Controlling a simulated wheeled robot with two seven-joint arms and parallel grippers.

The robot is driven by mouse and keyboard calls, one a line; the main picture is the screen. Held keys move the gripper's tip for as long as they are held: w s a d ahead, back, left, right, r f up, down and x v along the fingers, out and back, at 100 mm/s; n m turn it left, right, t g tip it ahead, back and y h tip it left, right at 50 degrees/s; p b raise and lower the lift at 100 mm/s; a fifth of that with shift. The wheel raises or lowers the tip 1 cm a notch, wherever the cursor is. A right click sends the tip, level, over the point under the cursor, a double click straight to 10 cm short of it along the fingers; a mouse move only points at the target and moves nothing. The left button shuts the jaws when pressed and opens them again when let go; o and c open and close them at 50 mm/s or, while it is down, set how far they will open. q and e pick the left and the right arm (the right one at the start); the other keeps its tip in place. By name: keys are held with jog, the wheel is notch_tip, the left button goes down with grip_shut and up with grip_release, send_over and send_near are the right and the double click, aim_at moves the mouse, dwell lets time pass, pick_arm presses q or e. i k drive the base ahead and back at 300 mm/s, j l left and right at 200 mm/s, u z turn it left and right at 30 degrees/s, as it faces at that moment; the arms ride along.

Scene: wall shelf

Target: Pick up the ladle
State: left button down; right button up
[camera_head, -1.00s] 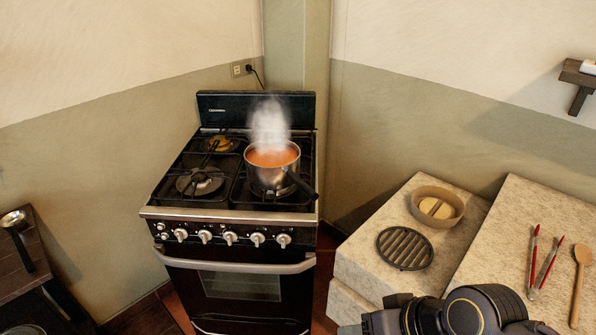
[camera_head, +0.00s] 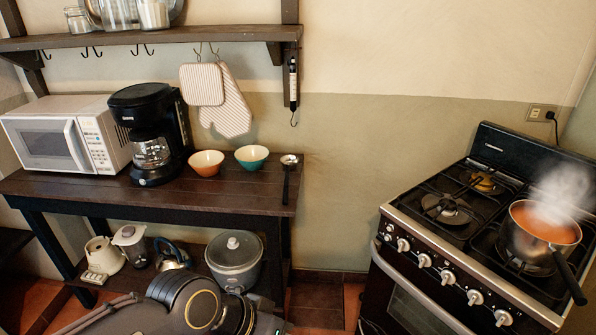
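The ladle (camera_head: 289,160) lies on the right end of the dark wooden table (camera_head: 235,190). Its round metal bowl points to the wall, and its dark handle points toward the table's front edge. Part of my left arm (camera_head: 190,305) shows at the bottom of the head view, below and in front of the table and well apart from the ladle. The fingers of my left gripper do not show. My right arm and gripper are out of view.
Left of the ladle stand a teal bowl (camera_head: 251,157), an orange bowl (camera_head: 206,163), a coffee maker (camera_head: 150,130) and a microwave (camera_head: 65,135). A shelf (camera_head: 150,37) with hanging mitts is above. A stove (camera_head: 450,225) with a steaming pot (camera_head: 540,240) stands right, across a floor gap.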

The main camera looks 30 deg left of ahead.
aim_at(288, 174)
jog(key=i+j, duration=0.3)
jog(key=j, duration=0.15)
jog(key=i+j, duration=0.3)
jog(key=i+j+z, duration=0.1)
jog(key=i+j, duration=0.15)
jog(key=j, duration=0.3)
jog(key=i+j, duration=0.3)
jog(key=j, duration=0.15)
